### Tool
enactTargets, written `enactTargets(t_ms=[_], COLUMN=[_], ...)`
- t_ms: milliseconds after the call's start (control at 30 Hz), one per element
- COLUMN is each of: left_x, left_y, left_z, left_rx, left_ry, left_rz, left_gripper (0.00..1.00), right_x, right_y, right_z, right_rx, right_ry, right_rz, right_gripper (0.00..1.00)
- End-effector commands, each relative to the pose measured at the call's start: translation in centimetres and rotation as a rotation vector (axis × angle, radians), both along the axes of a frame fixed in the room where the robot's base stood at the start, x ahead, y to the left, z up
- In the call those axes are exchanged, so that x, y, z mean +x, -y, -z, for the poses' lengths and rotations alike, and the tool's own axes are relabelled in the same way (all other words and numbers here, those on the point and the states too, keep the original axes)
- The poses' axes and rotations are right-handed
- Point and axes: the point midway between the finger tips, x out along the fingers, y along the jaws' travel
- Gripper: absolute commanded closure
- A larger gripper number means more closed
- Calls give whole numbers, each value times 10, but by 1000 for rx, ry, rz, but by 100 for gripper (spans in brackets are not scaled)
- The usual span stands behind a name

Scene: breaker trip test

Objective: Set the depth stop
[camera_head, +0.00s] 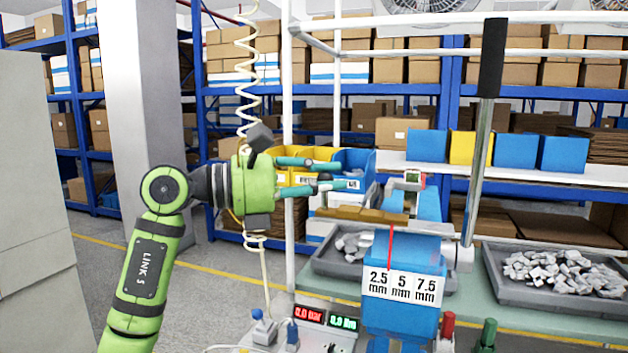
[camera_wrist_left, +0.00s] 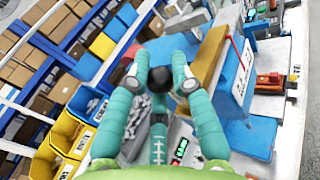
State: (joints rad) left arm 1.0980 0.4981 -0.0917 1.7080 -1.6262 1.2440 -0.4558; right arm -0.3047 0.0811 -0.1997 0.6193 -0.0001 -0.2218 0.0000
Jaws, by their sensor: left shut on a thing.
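A blue press-like fixture (camera_head: 400,325) stands at the lower middle. Its white scale plate (camera_head: 401,288) reads 2.5, 5 and 7.5 mm. A thin red pointer (camera_head: 390,248) ends at the plate's top edge, between 2.5 and 5. A tan bar (camera_head: 362,214) lies left of the fixture's top; it also shows in the wrist view (camera_wrist_left: 211,52). My left gripper (camera_head: 338,175), with teal fingers, is above and left of the bar, apart from it in the picture. In the wrist view its fingers close around a dark round piece (camera_wrist_left: 160,80), whose identity is unclear. My right gripper is out of view.
A tall lever with a black grip (camera_head: 492,58) rises at the fixture's right. Grey trays of metal parts (camera_head: 565,275) stand on the bench. Red and green readouts (camera_head: 325,318) are at the front. A coiled cream hose (camera_head: 244,90) hangs behind my left gripper.

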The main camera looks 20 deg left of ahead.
Motion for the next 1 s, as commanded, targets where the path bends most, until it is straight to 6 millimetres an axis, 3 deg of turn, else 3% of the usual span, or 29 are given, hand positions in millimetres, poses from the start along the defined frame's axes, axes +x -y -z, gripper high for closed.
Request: enactTargets(t_ms=[133,400,433,467,500,833,1000], left_x=[-1,-1,-1,-1,-1,-2,-11], left_y=[17,18,18,18,18,17,0], left_z=[-1,-2,-2,-2,-2,-1,0], left_rx=[-1,-5,-5,-5,-5,-3,-2], left_ry=[6,6,6,6,6,3,2], left_rz=[0,-1,-1,-1,-1,0,-5], left_gripper=[100,100,69,57,52,52,52], right_x=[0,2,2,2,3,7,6], right_y=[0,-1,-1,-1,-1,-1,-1], right_z=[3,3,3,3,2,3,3], right_rx=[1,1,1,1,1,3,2], right_ry=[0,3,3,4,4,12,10], right_rz=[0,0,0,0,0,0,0], right_gripper=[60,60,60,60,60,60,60])
